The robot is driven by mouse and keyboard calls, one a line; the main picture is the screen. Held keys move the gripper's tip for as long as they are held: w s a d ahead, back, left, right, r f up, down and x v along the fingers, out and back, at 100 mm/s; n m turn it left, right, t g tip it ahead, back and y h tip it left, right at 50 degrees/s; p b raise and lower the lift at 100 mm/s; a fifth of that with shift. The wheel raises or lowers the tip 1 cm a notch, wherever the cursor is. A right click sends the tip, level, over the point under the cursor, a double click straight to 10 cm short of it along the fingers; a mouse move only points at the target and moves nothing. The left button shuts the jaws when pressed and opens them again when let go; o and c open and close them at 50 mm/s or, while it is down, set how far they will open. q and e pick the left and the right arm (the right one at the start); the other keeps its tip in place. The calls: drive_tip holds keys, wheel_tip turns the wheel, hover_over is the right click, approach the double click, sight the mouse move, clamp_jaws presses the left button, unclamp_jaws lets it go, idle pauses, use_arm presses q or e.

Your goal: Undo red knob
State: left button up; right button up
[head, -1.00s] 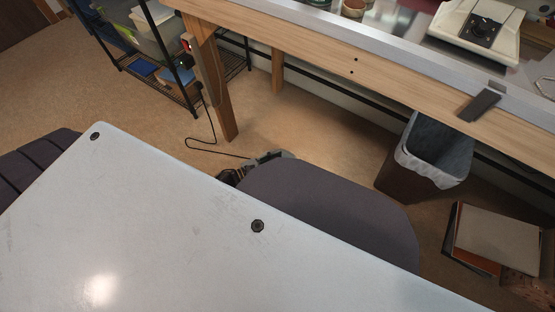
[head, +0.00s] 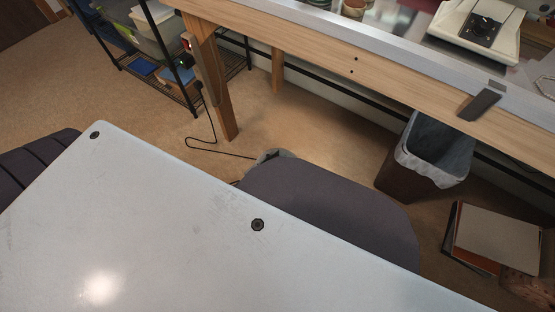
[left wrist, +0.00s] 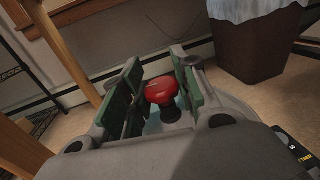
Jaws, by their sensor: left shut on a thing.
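In the left wrist view a red knob (left wrist: 161,91) with a rounded cap on a dark stem sits between the green-padded fingers of my left gripper (left wrist: 158,72). The gripper is shut on the knob, with a finger on each side of it. In the head view only a small grey part of my left gripper (head: 272,155) shows above the chair back, and its fingers and the knob are hidden. My right gripper is in neither view.
A white table (head: 150,220) fills the front, with a dark grey chair (head: 330,205) behind it. Beyond are a wooden workbench (head: 320,60), a lined waste bin (head: 435,150), folders (head: 495,235) on the floor and a wire shelf (head: 160,70).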

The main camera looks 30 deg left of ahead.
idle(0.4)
use_arm(q)
drive_tip(key=o, duration=1)
drive_tip(key=shift+o, duration=0.2)
drive_tip(key=v, duration=1.2)
